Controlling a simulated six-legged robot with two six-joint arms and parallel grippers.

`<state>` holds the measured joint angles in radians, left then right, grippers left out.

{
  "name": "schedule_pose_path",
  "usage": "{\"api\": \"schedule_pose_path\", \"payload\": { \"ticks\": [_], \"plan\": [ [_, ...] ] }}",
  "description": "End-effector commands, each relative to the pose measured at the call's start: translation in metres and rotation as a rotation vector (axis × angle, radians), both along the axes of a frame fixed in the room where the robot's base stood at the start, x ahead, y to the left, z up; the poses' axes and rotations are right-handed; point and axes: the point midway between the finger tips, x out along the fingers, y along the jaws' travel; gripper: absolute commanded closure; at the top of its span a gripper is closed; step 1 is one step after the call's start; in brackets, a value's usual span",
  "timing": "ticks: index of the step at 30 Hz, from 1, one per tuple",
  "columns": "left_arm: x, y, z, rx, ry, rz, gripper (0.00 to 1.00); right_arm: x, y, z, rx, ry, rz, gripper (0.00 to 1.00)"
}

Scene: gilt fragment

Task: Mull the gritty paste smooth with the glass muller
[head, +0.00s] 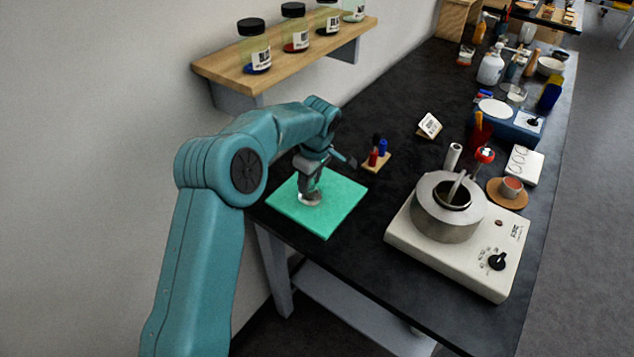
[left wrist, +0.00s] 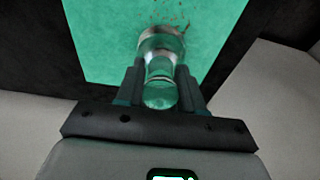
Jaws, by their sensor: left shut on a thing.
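The glass muller (left wrist: 160,92) is clear, with a round knob at the top and a wide foot. My left gripper (head: 311,183) is shut on it above the green slab (head: 343,192), and its two fingers also show on either side of the muller in the left wrist view (left wrist: 161,88). The muller's foot (head: 310,199) is on or just above the slab near its middle; I cannot tell if it touches. Small dark reddish specks of paste (left wrist: 172,22) show on the slab beside the foot in the left wrist view. My right gripper is not in view.
A hotplate (head: 455,250) with a metal pot (head: 447,207) stands to the right of the slab. A small wooden stand (head: 377,163) with red and blue vials is just behind it. A wall shelf (head: 290,62) with several jars hangs above. The dark bench (head: 350,245) is bare in front.

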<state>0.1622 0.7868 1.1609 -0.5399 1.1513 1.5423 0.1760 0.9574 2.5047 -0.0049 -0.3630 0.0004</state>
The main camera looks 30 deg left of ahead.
Motion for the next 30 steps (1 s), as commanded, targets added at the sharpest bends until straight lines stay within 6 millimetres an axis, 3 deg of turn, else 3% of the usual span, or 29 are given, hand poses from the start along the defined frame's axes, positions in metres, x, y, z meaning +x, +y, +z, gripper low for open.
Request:
{"api": "schedule_pose_path", "payload": {
  "ticks": [3, 14, 30],
  "plan": [
    [0.0, 0.009, -0.002, 0.0, 0.003, 0.0, 0.87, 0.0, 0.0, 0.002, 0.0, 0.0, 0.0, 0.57],
    [0.0, 0.009, 0.001, 0.0, 0.004, -0.001, 0.87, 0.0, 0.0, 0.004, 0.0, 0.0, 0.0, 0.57],
    [0.0, 0.009, 0.059, 0.0, 0.001, -0.001, 0.87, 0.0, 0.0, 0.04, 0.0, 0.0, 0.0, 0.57]
  ]
}}
